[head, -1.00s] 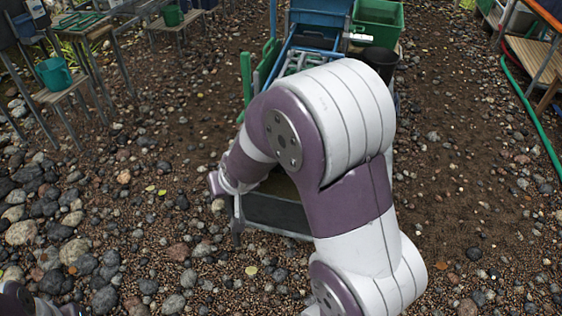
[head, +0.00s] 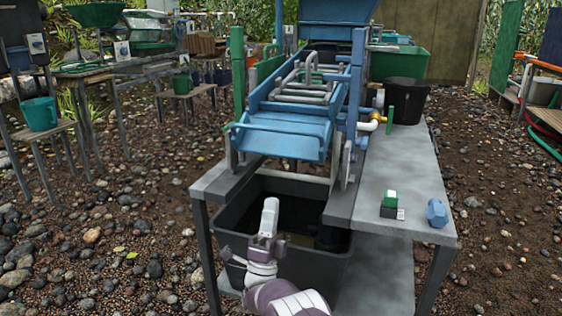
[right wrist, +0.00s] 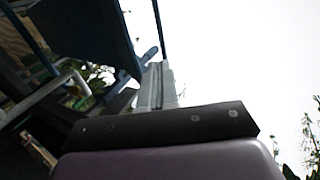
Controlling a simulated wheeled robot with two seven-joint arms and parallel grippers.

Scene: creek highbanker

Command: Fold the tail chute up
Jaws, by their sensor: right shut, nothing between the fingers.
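The tail chute (head: 285,137) is the blue tray at the near end of the blue highbanker sluice (head: 305,85). It slopes down toward me, with its lip over the black tub. My right gripper (head: 270,204) points up over the tub, below and slightly left of the chute lip. It is shut and empty, and appears apart from the chute. In the right wrist view the shut fingers (right wrist: 156,85) point up against bright sky. A dark blue panel (right wrist: 85,30), probably the chute's underside, is at upper left there. My left gripper is out of view.
The black tub (head: 330,262) sits inside the grey table frame (head: 395,175). A black bucket (head: 406,100) stands behind. Blue posts flank the sluice.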

